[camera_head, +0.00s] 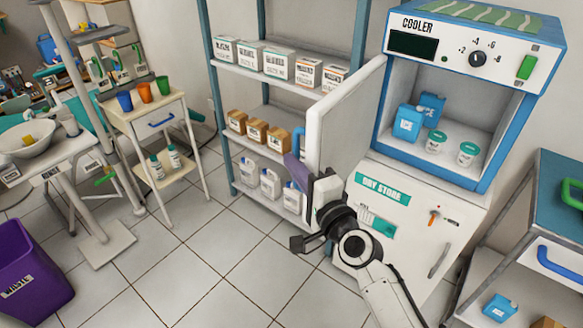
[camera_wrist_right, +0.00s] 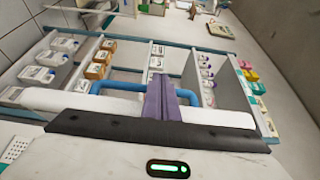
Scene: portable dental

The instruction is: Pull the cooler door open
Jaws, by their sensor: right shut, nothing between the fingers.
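The cooler (camera_head: 503,50) is a blue and white box with a control panel, on top of a white dry store cabinet. Its white door (camera_head: 347,112) stands open, swung out to the left, so the inside shows blue containers (camera_head: 408,122) and white tubs (camera_head: 468,153). My right gripper (camera_head: 297,168) is at the door's outer side, by the blue handle (camera_head: 298,140). In the right wrist view the purple fingers (camera_wrist_right: 160,98) are together, across the middle of the blue handle (camera_wrist_right: 118,89); I cannot tell whether they touch it. My left gripper is not in view.
A shelf rack (camera_head: 226,132) with boxes and jugs stands behind the door. A small white cart (camera_head: 157,108) with cups is at the left. A blue-topped cart (camera_head: 545,190) stands at the right. The tiled floor (camera_head: 200,250) in front is clear.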

